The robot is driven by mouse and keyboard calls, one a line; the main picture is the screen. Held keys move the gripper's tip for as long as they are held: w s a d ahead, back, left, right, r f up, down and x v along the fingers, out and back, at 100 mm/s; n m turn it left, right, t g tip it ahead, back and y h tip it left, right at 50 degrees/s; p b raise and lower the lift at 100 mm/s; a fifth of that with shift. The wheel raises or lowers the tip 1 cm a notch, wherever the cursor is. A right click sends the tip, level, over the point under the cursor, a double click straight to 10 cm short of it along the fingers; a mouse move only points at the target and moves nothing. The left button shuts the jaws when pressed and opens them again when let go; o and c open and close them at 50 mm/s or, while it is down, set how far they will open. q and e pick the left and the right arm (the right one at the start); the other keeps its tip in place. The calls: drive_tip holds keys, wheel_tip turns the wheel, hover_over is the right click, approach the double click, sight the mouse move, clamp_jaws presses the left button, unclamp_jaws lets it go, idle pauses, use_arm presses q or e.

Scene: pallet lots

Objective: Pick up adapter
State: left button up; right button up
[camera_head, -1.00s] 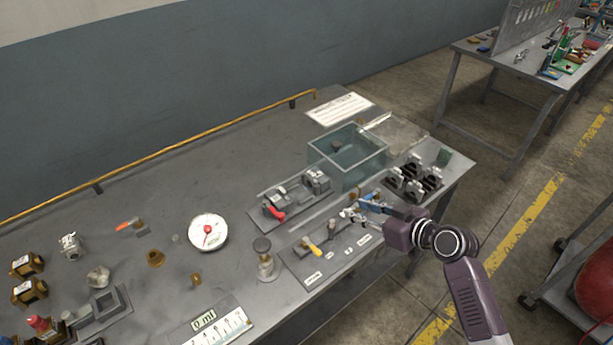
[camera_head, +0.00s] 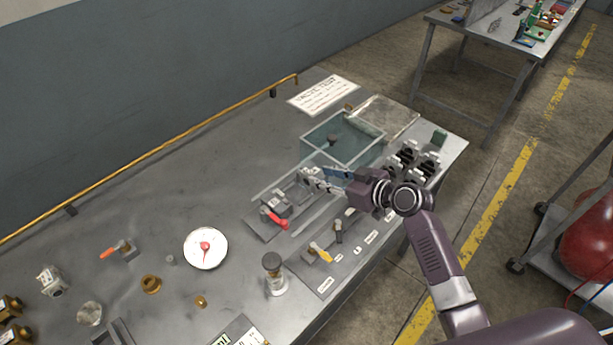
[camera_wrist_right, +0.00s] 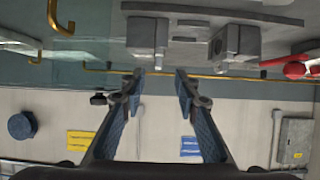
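No part is clearly marked as the adapter, and I cannot tell which one it is. Candidates are a brass fitting (camera_head: 151,284) and a smaller brass piece (camera_head: 200,301) at the left of the bench. My right gripper (camera_head: 322,176) is above the bench, close to the grey clamp block unit with a red handle (camera_head: 274,218). In the right wrist view its blue fingers (camera_wrist_right: 159,73) are apart with nothing between them. Grey blocks (camera_wrist_right: 235,43) show beyond the fingertips; contact is not visible. My left gripper is out of view.
A clear tank (camera_head: 345,137) stands just behind the right gripper. Black-and-grey fixtures (camera_head: 408,155) stand to its right. A labelled plate with a yellow handle (camera_head: 319,250) lies in front. The bench between gauge and back rail is clear.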

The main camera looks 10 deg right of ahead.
sight(310, 172)
drive_tip(key=shift+w+a+f+p, duration=0.1)
drive_tip(key=shift+w+a+p, duration=0.2)
drive_tip(key=shift+w, duration=0.2)
drive_tip(key=p+x, duration=0.1)
drive_tip(key=x, duration=0.2)
drive_tip(key=shift+w, duration=0.1)
drive_tip(key=shift+w+a+f, duration=0.2)
drive_tip(key=shift+w+f, duration=0.2)
drive_tip(key=shift+w, duration=0.05)
clamp_jaws()
